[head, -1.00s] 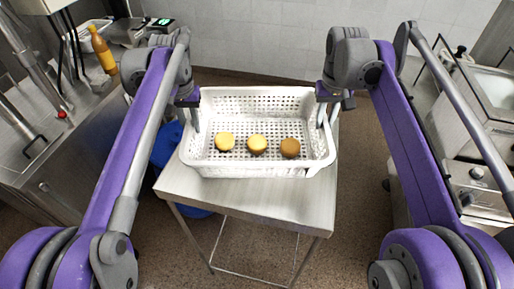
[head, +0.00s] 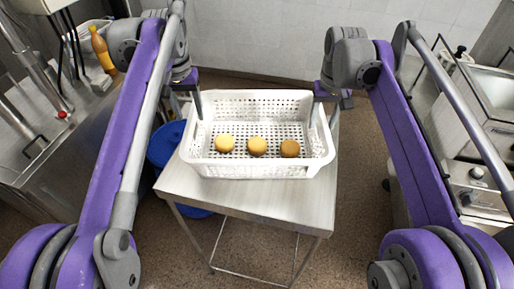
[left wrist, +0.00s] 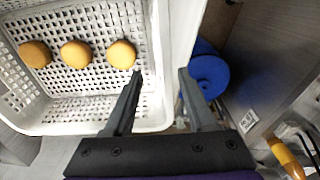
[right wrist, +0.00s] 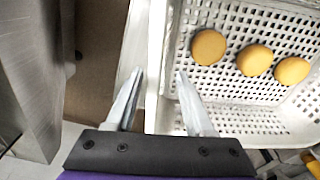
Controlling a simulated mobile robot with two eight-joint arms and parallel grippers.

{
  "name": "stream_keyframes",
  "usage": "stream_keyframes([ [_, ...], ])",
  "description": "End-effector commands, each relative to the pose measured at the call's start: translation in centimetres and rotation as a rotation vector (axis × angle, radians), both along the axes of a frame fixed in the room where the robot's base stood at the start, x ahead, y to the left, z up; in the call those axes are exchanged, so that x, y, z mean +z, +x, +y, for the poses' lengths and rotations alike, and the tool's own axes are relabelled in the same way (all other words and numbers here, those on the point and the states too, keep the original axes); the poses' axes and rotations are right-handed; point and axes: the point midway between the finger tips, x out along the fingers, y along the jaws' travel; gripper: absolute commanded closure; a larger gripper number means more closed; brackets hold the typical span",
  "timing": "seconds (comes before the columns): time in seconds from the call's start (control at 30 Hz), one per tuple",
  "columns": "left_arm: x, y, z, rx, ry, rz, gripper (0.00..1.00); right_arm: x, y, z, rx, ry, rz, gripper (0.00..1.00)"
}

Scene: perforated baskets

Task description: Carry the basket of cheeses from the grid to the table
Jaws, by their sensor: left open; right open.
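The white perforated basket (head: 258,170) stands upright on a small metal table (head: 240,202). Three round cheeses lie in a row on its floor: a left yellow one (head: 224,143), a middle yellow one (head: 257,146) and a right browner one (head: 289,148). My left gripper (head: 195,112) is open at the basket's left rim. In the left wrist view its fingers (left wrist: 160,75) lie on either side of the basket's side wall. My right gripper (right wrist: 158,75) is open at the right side wall, with one finger outside and one inside. I cannot tell whether either touches the basket.
A blue bin (head: 165,143) stands on the floor left of the table. A steel counter with an orange bottle (head: 102,50) is at the left. Kitchen equipment (head: 470,180) stands at the right. Brown floor is free in front of the table.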

Motion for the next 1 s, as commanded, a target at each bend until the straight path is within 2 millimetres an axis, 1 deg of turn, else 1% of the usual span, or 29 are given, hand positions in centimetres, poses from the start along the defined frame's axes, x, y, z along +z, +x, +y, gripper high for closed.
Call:
stream_keyframes([
  [0.03, 1.1, 0.0, 0.0, 0.0, 0.0, 0.0, 0.43, 0.0, 0.0, 0.0, 0.0, 0.0, 0.0, 0.47],
  [0.1, 2.6, -0.1, 0.0, 0.0, 0.0, 0.0, 0.43, 0.0, 0.0, 0.0, 0.0, 0.0, 0.0, 0.47],
  [0.23, 4.7, -0.3, 0.0, -0.001, -0.001, 0.0, 0.43, 0.0, 0.0, 0.0, 0.0, 0.0, 0.0, 0.47],
  [0.4, 6.3, -0.3, 0.0, -0.001, -0.001, 0.0, 0.43, 0.0, 0.0, 0.0, 0.0, 0.0, 0.0, 0.47],
  [0.57, 6.9, -0.4, -0.1, -0.001, -0.001, 0.0, 0.43, 0.3, 0.0, 0.0, 0.0, 0.0, 0.0, 0.47],
  [0.67, 6.9, -0.4, 0.0, -0.001, -0.001, 0.0, 0.43, 1.2, 0.0, 0.0, 0.0, 0.0, 0.0, 0.47],
  [0.73, 6.9, -0.4, 0.0, -0.001, -0.001, 0.0, 0.43, 2.2, -0.1, 0.0, 0.0, 0.0, 0.0, 0.47],
  [1.0, 6.9, -0.4, 0.0, -0.001, -0.001, 0.0, 0.43, 7.8, -0.4, 0.0, 0.0, 0.0, 0.0, 0.47],
])
